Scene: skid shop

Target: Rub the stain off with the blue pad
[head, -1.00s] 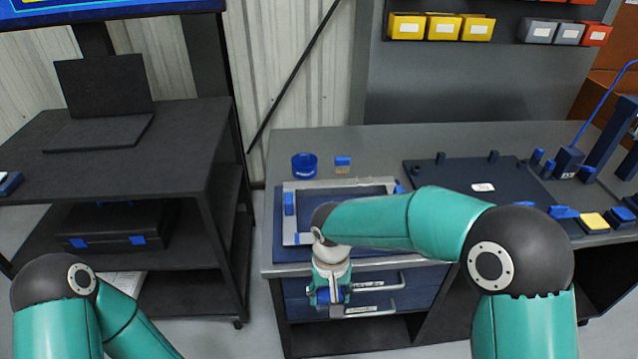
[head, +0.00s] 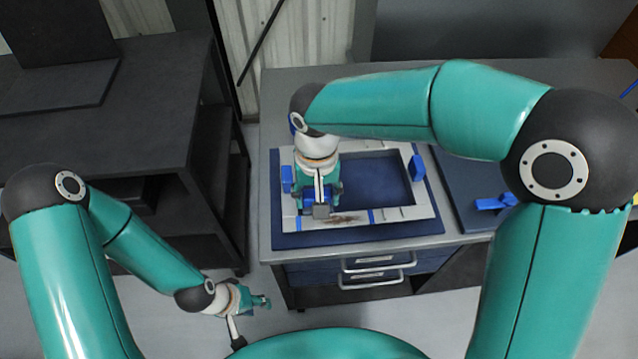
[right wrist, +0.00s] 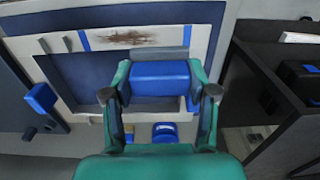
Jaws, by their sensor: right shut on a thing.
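The stain (head: 345,218) is a brown smear on the near bar of a light metal frame (head: 413,213). In the right wrist view the stain (right wrist: 130,38) lies at the top, fully uncovered. My right gripper (head: 320,203) is above the frame's left part, left of the stain. In the right wrist view it (right wrist: 160,92) is shut on the blue pad (right wrist: 160,76), with a grey part along the pad's far side. Whether the pad touches the frame is unclear. My left gripper (head: 262,302) hangs low in front of the bench, too small to tell open or shut.
The frame lies on a dark blue mat (head: 437,222) on a grey bench (head: 285,85). Blue clamps (head: 417,168) stand at its sides. A dark cart (head: 185,75) is to the left. Drawer handles (head: 375,262) stick out below.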

